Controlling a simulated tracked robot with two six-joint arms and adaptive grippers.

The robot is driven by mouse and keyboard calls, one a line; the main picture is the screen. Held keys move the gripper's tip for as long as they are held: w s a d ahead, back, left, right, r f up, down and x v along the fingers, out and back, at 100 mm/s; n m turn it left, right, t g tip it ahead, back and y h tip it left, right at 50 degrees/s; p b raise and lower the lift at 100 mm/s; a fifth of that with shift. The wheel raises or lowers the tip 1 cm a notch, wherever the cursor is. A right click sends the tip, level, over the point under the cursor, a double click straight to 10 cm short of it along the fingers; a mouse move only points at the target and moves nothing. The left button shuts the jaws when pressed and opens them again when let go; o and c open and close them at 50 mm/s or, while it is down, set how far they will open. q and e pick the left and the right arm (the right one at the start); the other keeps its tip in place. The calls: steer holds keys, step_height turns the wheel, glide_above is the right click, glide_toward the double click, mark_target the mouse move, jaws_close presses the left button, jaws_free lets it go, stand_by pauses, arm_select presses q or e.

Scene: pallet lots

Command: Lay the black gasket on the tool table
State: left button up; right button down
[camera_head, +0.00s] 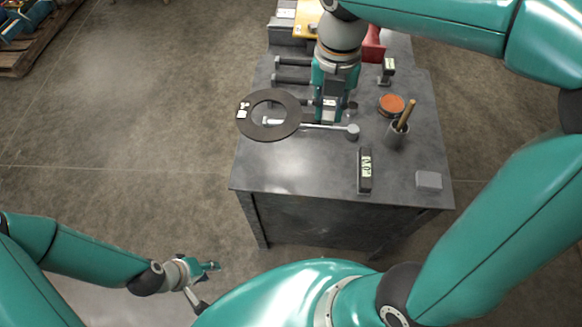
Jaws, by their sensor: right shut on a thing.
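The black gasket (290,105) is a flat dark ring with small white labels on its left side. It is at the left side of the grey tool table (300,178), its left rim reaching past the table's edge in the picture. My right gripper (325,115) points down over the table, shut at the gasket's right side; the exact grip spot is hard to make out. I cannot tell whether the gasket touches the table. A silver tool (325,126) shows in the ring's hole and to its right. My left gripper (207,270) is low, off the table; its jaws are unclear.
On the table's right half are an orange round tin (391,104), a cup with a wooden handle (395,138), a dark labelled block (365,172) and a grey box (429,180). The front left tabletop is clear. A pallet (22,52) lies far left.

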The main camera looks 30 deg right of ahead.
mark_target(319, 169)
steer(key=shift+s+f, duration=0.1)
steer(key=shift+f, duration=0.15)
step_height(319, 169, down, 20)
steer(key=b, duration=0.4)
steer(key=shift+r, duration=0.25)
steer(key=c, duration=1)
jaws_free()
steer(key=shift+r, duration=0.1)
steer(key=shift+n, duration=0.3)
step_height(319, 169, up, 12)
steer(key=p, duration=0.2)
steer(key=shift+p, duration=0.3)
